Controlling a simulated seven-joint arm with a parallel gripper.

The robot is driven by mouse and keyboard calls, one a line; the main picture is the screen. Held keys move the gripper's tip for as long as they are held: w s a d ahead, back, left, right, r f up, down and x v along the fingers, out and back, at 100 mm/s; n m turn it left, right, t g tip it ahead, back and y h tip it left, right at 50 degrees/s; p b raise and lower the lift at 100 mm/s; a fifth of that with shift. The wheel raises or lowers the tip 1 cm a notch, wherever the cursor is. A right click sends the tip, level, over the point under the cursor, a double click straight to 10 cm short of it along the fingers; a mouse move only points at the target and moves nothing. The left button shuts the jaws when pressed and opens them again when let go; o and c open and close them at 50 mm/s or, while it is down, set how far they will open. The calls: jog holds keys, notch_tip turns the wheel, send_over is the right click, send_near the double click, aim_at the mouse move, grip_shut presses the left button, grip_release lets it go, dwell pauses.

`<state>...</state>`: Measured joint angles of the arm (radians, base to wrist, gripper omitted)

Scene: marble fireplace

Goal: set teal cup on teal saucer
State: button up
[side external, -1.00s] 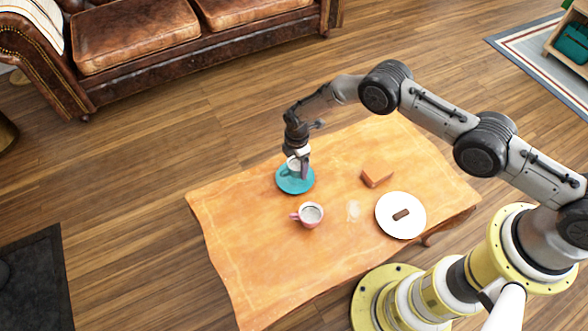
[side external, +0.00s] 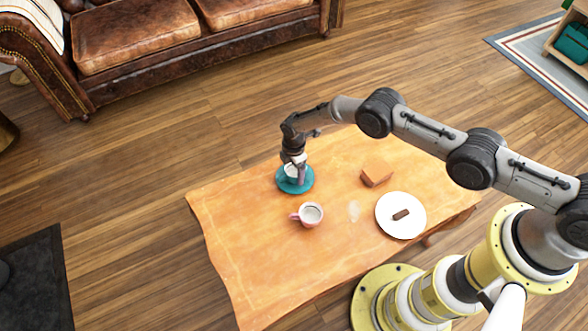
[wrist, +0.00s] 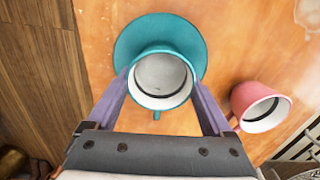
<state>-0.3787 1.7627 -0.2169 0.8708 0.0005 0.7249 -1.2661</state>
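The teal cup (wrist: 160,80), with a pale inside, is between the two fingers of my gripper (wrist: 162,84), which press against its sides. Its handle points toward the gripper's base in the wrist view. The teal saucer (wrist: 140,30) lies on the table under the cup and shows mostly beyond it. In the side view my gripper (side external: 295,174) points down over the teal saucer (side external: 283,187), and the cup (side external: 290,171) is partly hidden by a finger. I cannot tell whether the cup's base touches the saucer.
A pink cup (side external: 309,215) stands close by; it also shows right of my gripper in the wrist view (wrist: 258,105). The table's (side external: 235,240) left part is clear.

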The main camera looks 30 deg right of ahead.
jog(key=shift+o, duration=1)
notch_tip(320, 180, up, 12)
jog(key=shift+r, duration=0.15)
